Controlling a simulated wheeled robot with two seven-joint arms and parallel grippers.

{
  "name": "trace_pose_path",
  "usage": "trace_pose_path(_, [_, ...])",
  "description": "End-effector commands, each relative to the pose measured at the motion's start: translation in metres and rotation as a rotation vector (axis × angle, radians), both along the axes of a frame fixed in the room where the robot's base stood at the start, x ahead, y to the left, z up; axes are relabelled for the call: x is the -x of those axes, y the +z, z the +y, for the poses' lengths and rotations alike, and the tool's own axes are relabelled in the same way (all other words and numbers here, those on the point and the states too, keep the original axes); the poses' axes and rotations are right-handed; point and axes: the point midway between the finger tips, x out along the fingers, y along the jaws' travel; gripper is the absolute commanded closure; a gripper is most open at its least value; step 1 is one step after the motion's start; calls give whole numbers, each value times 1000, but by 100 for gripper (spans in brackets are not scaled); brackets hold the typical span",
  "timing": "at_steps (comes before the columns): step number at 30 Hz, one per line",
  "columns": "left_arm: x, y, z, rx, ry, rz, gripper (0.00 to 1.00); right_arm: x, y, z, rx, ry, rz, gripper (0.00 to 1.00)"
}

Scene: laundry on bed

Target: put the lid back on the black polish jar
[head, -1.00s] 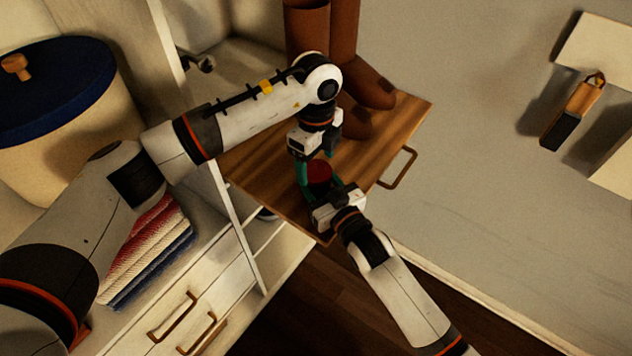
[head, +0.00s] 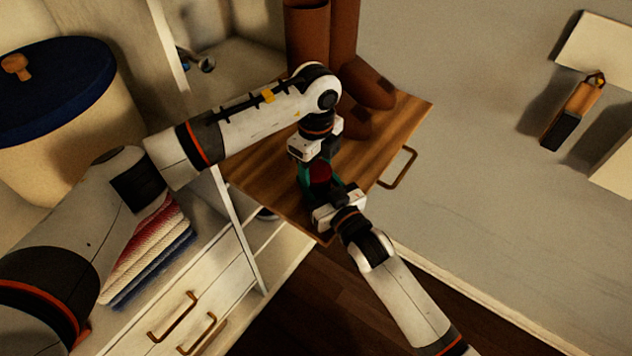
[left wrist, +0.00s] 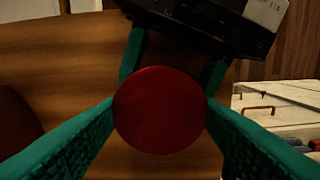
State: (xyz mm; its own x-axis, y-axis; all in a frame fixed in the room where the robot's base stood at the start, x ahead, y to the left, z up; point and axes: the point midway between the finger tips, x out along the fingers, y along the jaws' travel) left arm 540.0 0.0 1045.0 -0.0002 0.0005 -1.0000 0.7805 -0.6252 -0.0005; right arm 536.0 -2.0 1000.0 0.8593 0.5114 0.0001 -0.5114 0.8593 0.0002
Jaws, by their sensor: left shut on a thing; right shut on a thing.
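A round red lid (left wrist: 160,110) fills the middle of the left wrist view, between the teal fingers of my left gripper (left wrist: 160,118), which is shut on it. In the head view the lid (head: 320,173) shows as a small red patch under my left gripper (head: 312,168). My right gripper (head: 325,190) comes in from the front and is shut at the same spot, its fingers on either side below the lid. The black polish jar is hidden beneath the lid and fingers, so I cannot tell whether the lid touches it.
The wooden board (head: 270,185) is the surface below, with a metal handle (head: 398,168) at its right edge. Tall brown boots (head: 345,60) stand at its back. Folded towels (head: 150,255) lie on the shelf to the left, near a blue-lidded basket (head: 55,90).

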Motion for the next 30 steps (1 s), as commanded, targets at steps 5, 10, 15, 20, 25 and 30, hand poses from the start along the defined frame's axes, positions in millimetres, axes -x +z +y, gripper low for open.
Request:
trace_pose_path(5, [-1, 1, 0, -1, -308, -2, 70, 0, 0, 0, 1, 0, 1, 100])
trace_pose_path(10, [-1, 1, 0, -2, -692, -2, 70, 0, 0, 0, 1, 0, 1, 100])
trace_pose_path(15, [-1, 0, 0, -1, -1073, -1, 70, 0, 0, 0, 1, 0, 1, 100])
trace_pose_path(20, [-1, 0, 0, -1, -1428, -1, 70, 0, 0, 0, 1, 0, 1, 100])
trace_pose_path(25, [0, 0, 0, -1, -1804, 0, 70, 0, 0, 0, 1, 0, 1, 100])
trace_pose_path(30, [0, -1, -1, -1, -2177, 0, 70, 0, -1, 0, 1, 0, 1, 100])
